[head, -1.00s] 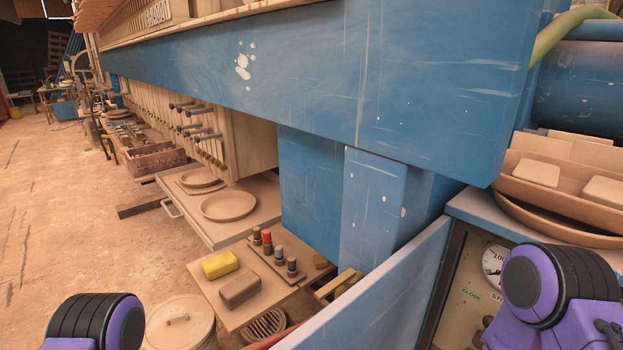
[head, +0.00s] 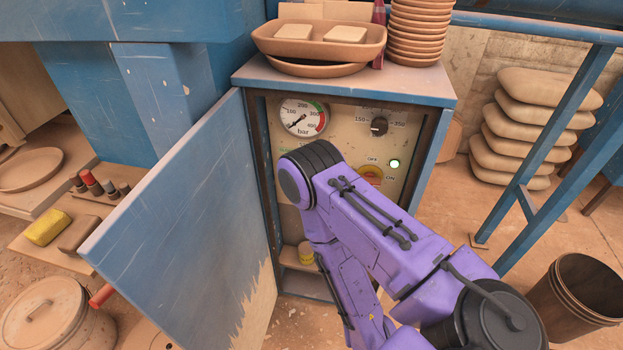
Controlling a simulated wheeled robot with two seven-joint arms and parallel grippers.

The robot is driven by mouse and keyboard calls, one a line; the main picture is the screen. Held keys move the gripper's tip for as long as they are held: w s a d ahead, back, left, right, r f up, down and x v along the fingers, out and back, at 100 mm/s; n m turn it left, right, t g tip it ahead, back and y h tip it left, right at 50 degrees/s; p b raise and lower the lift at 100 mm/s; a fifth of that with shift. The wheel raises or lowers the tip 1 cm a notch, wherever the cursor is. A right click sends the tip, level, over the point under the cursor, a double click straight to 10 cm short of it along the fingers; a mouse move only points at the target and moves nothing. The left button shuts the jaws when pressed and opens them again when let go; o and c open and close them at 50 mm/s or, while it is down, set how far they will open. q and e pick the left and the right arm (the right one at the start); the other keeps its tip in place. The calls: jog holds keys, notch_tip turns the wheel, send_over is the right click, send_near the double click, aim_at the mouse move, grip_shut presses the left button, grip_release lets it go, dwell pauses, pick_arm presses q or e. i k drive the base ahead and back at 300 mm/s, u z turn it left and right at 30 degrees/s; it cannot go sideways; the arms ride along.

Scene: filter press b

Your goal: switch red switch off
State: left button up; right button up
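The red switch (head: 371,171) sits on a yellow plate low on the panel inside the open blue cabinet. An OFF label is above it and an ON label to its right. My purple right arm crosses in front and hides its lower part, so I cannot tell its handle position for sure. Neither gripper shows.
The cabinet's blue door (head: 190,225) stands open to the left. A pressure gauge (head: 303,117) and a black knob (head: 379,126) are above the switch. Bowls (head: 318,40) stand on the cabinet top. A blue rail (head: 560,130) and a brown bin (head: 572,300) are on the right.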

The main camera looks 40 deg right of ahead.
aim_at(370, 177)
jog(key=u, duration=0.5)
jog(key=k, duration=0.95)
jog(key=z, duration=1.2)
jog(key=i, duration=0.5)
jog(key=u, duration=0.3)
jog(key=k, duration=0.55)
jog(key=z, duration=0.2)
